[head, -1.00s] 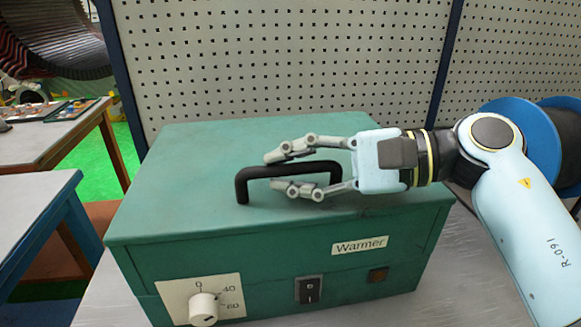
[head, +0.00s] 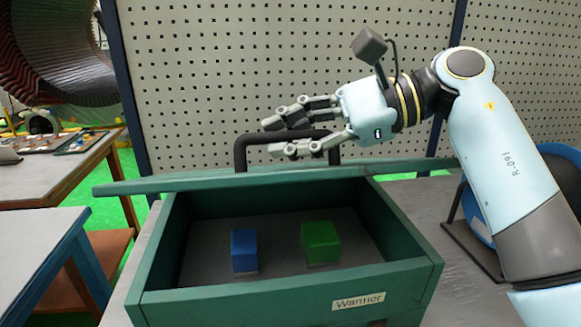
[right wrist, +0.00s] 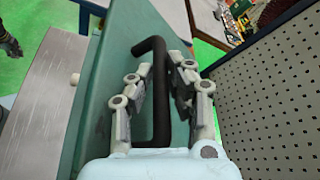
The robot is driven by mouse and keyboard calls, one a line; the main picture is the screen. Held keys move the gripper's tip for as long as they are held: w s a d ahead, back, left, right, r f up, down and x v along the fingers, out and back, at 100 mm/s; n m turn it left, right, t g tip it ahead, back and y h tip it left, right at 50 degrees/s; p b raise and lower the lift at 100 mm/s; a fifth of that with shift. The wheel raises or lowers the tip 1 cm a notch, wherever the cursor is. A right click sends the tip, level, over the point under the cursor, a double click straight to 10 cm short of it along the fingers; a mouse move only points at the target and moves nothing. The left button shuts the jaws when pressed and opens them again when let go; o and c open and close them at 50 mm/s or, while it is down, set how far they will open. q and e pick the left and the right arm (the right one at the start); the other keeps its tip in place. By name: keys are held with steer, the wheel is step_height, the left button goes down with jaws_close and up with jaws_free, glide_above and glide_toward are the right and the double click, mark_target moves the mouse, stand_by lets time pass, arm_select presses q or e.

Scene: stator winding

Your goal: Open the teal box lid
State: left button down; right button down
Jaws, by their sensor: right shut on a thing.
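The teal box (head: 290,283), labelled "Warmer", stands on the table with its inside showing. Its teal lid (head: 215,183) is raised above the box and seen nearly edge-on. The lid's black handle (head: 240,152) stands up from it. My right gripper (head: 283,136) is shut on the handle, with one finger on each side. In the right wrist view the handle (right wrist: 160,95) runs between the two fingers (right wrist: 158,90), and the lid (right wrist: 125,45) lies beyond them.
Inside the box are a blue block (head: 244,250) and a green block (head: 320,242), apart from each other. A pegboard wall (head: 270,60) stands close behind the box. A blue spool (head: 482,215) stands at right. A blue-framed table (head: 40,245) is at left.

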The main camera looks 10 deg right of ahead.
steer(key=shift+m+g, duration=0.5)
steer(key=shift+m, duration=0.2)
steer(key=shift+w+r, duration=1.6)
steer(key=shift+r, duration=0.3)
steer(key=c, duration=1.3)
jaws_free()
steer(key=v, duration=1.2)
